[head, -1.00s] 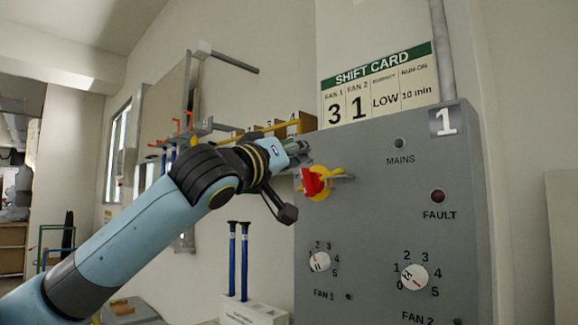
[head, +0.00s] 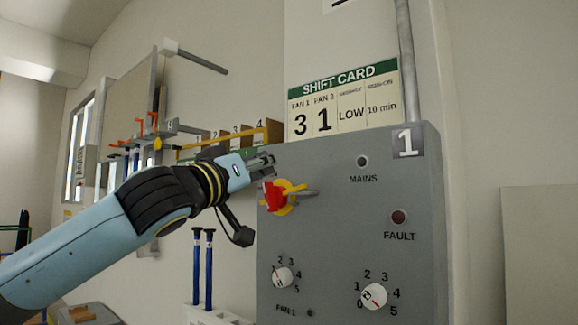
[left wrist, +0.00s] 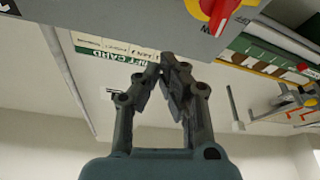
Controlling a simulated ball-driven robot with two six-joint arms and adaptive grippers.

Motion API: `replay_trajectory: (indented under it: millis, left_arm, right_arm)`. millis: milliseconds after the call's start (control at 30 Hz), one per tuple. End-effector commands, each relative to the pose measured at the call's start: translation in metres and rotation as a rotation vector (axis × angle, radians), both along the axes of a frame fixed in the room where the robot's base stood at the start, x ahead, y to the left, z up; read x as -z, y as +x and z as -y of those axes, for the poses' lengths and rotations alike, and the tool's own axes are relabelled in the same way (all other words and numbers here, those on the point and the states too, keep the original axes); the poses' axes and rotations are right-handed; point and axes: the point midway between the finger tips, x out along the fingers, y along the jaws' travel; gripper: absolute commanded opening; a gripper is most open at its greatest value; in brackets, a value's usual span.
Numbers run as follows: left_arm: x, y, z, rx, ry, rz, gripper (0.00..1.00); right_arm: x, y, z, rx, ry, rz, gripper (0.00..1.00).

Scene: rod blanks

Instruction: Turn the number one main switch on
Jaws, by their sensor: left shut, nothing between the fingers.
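The main switch is a red handle (head: 273,197) on a yellow round plate (head: 290,202), on the upper left of the grey cabinet (head: 335,240) marked 1. A grey bar sticks out to the right of the plate. My left gripper (head: 266,162) is shut and empty, just above the red handle in the head view and apart from it. In the left wrist view the fingertips (left wrist: 168,66) are together, and the red handle (left wrist: 224,14) is at the top edge, partly cut off. The MAINS lamp (head: 363,161) looks dark. My right gripper is not in view.
A dark red FAULT lamp (head: 399,217) and white numbered dials (head: 374,296) are on the cabinet. A shift card (head: 343,100) is on the wall above. Blue-handled rods (head: 209,270) stand in a white holder at left. Numbered compartments (head: 243,136) lie behind my gripper.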

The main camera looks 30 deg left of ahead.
Motion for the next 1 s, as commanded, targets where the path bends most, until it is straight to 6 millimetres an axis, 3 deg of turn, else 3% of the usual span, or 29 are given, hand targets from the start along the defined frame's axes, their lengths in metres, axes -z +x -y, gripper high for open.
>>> replay_trajectory:
  millis: [33,400,600,1000]
  left_arm:
    - [-0.008,0.008,-0.002,-0.002,-0.010,0.001,0.00]
    - [-0.026,0.072,-0.001,0.000,-0.007,-0.003,0.00]
    - [0.007,0.069,0.007,0.000,-0.001,-0.002,0.00]
    - [0.016,0.068,0.010,0.000,0.001,-0.001,0.00]
  right_arm:
    - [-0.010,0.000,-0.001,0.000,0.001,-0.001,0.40]
    - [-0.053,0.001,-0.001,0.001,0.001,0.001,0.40]
    - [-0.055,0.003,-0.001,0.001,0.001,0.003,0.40]
    - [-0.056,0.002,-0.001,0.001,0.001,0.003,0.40]
